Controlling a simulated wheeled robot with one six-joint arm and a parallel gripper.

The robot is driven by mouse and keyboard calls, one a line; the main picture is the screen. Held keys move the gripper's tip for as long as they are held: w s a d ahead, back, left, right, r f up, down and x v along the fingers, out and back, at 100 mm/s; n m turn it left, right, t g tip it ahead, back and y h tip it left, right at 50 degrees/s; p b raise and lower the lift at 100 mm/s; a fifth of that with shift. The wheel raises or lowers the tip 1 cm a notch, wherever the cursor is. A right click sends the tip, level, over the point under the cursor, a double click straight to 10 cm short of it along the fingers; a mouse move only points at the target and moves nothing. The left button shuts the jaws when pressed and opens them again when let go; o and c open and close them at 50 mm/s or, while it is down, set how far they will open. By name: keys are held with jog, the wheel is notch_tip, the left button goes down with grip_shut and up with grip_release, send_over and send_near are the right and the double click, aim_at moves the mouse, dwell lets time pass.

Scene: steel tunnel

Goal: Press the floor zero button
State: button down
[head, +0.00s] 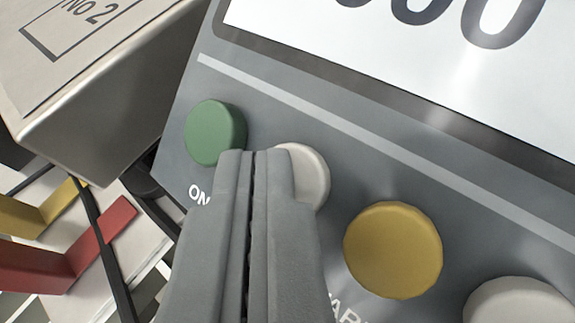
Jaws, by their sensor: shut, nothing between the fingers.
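A grey panel (330,125) fills the right of the head view, tilted, with a row of round buttons. A green button (210,133) sits at the left end, with "ON" partly legible below it. A white button (308,175) is right of it, its left and lower parts hidden by my gripper (254,153). My gripper is shut and empty, its tips over the gap between green and white and overlapping the white button's left edge. I cannot tell whether they touch. The white button's label is hidden.
A yellow button (393,249) with a partly hidden label and another white button (518,303) continue the row rightward. A display (420,70) with large dark digits is above. A beige box (95,80) marked "NO 2" stands upper left. Red (75,250) and yellow parts lie lower left.

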jog(key=shift+r, duration=0.1)
dwell(0.3)
jog(key=shift+s+a+r, duration=0.15)
jog(key=shift+a+r, duration=0.05)
jog(key=shift+r, duration=0.05)
jog(key=shift+s+a+r, duration=0.35)
jog(key=shift+a+r, duration=0.1)
jog(key=shift+r, duration=0.35)
jog(key=shift+s+a+r, duration=0.3)
jog(key=shift+a+r, duration=0.2)
jog(key=shift+r, duration=0.35)
jog(key=shift+s+a+r, duration=0.35)
jog(key=shift+a+r, duration=0.1)
jog(key=shift+r, duration=0.35)
